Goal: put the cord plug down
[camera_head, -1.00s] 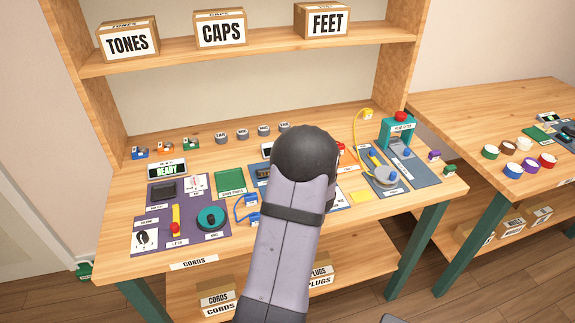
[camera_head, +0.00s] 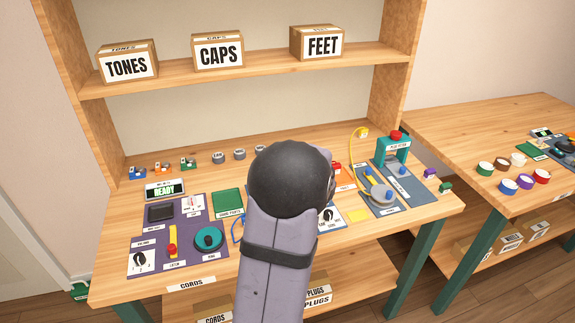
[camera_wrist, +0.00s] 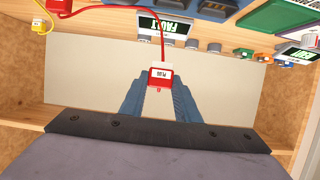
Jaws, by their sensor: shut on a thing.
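The red cord plug (camera_wrist: 160,77) with a white label shows in the wrist view. The blue fingers of my gripper (camera_wrist: 161,94) are shut on it. A thin red cord runs from the plug up and left to a red block (camera_wrist: 59,6) at the top edge. Behind the plug is only a pale surface, and no contact with the table shows. In the head view my arm hides the gripper and the plug.
Labelled boxes stand on the shelf (camera_head: 180,76).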

